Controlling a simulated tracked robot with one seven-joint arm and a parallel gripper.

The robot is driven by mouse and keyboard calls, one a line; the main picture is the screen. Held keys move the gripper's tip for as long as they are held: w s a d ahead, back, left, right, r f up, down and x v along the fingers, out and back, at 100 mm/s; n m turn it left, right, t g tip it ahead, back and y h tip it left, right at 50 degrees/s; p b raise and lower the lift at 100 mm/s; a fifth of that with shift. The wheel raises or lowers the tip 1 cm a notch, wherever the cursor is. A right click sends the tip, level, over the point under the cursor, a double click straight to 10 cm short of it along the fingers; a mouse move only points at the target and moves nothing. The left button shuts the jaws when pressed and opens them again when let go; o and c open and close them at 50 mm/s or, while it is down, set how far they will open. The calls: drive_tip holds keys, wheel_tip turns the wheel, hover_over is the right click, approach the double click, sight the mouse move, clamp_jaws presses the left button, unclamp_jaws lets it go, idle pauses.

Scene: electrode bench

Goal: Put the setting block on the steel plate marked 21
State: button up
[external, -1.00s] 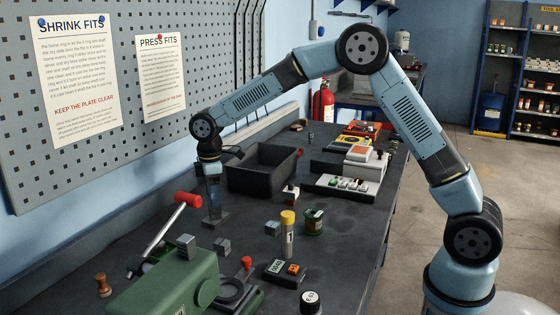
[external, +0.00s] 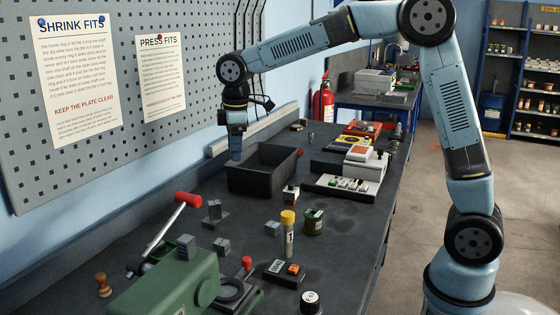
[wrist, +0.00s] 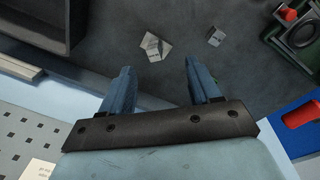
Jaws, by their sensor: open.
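A small grey block (external: 214,208), which looks like the setting block, stands on a flat dark grey plate (external: 219,221) on the bench. In the wrist view the block (wrist: 151,42) and the plate (wrist: 165,48) show ahead of my fingertips, apart from them. I cannot read a 21 on the plate. My gripper (external: 235,157) is open and empty, raised above the bench by the black bin's left end. Its two blue fingers (wrist: 158,78) are spread in the wrist view.
Other grey cubes (external: 221,245) (external: 273,228) lie nearby, and one (external: 186,245) is on the green press (external: 172,285). A black bin (external: 262,177) stands behind. A yellow-capped tube (external: 288,234) and green tin (external: 313,222) are to the right. A red-handled lever (external: 187,200) rises in front.

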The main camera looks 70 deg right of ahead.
drive_tip(key=s+d+r+m+t, duration=0.1)
drive_tip(key=s+r+m, duration=0.15)
drive_tip(key=s, duration=0.65)
drive_tip(key=s+d+r+m+t, duration=0.1)
drive_tip(key=s+d+r, duration=0.15)
drive_tip(key=s, duration=0.75)
drive_tip(key=s+d+r+m+t, duration=0.1)
drive_tip(key=s+r+m, duration=0.15)
drive_tip(key=s, duration=0.65)
drive_tip(key=s+f+m+t, duration=0.1)
drive_tip(key=s+f, duration=0.2)
drive_tip(key=s, duration=0.8)
drive_tip(key=shift+d+f+m+t, duration=0.3)
drive_tip(key=shift+d, duration=0.1)
